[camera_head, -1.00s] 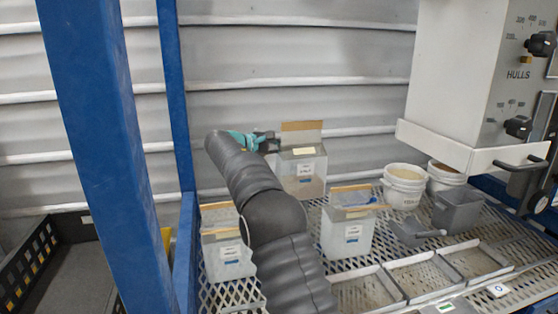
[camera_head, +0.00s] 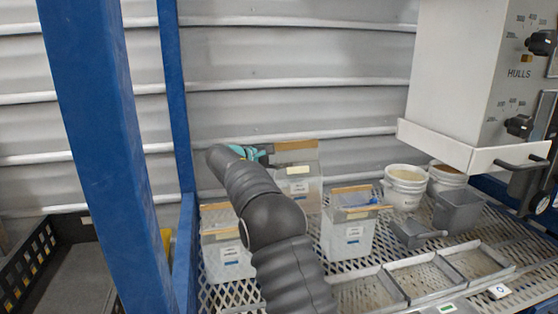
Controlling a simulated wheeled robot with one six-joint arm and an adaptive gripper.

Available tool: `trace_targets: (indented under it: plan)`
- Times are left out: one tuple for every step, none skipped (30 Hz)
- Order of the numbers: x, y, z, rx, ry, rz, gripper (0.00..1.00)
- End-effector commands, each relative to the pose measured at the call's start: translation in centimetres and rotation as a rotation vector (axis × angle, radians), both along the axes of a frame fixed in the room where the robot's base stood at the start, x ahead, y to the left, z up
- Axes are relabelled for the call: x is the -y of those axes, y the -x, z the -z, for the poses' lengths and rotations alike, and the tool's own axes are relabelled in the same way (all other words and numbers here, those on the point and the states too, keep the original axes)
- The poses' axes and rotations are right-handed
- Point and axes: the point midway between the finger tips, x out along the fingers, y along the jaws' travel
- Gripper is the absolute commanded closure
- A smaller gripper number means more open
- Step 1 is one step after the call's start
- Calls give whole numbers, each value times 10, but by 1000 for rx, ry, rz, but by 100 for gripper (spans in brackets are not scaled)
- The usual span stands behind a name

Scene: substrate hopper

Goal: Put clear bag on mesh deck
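The clear bag (camera_head: 298,187) with a tan top strip and a white label hangs upright at the back of the mesh deck (camera_head: 228,296). My gripper (camera_head: 266,157), teal and dark, is at the bag's upper left edge and appears shut on it; the fingertips are small and partly hidden behind my arm. I cannot tell whether the bag's bottom touches the deck. Two similar bags stand on the deck: one at the left (camera_head: 222,262), partly behind my arm, and one at the middle (camera_head: 347,240).
Two white buckets (camera_head: 404,190) and a grey bin (camera_head: 458,212) stand at the right. A grey scoop (camera_head: 412,235) and shallow metal trays (camera_head: 425,277) lie in front. A blue post (camera_head: 105,150) rises at the left. The hopper box (camera_head: 455,80) overhangs the right.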

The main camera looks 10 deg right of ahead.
Motion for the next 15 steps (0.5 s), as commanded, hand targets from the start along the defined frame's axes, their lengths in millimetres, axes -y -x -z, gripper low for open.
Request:
trace_targets:
  plan:
    - [0,0,-1,1,0,0,69]
    - [-1,0,-1,1,0,0,69]
    - [-2,1,-2,1,0,0,69]
    - [-3,1,-2,2,1,-1,69]
    - [-6,2,-3,2,1,-2,69]
    - [-9,3,-3,2,1,-2,69]
    - [-13,4,-4,2,1,-3,69]
    - [-18,5,-5,2,0,-4,69]
    - [-24,7,-7,2,0,-4,69]
    - [-29,9,-8,2,1,-3,69]
    - [-34,11,-9,2,0,-4,69]
    - [-42,13,-11,2,0,-5,69]
    - [-48,15,-13,2,1,-4,69]
    - [-53,17,-15,3,1,-3,69]
    - [-61,20,-16,4,1,-5,69]
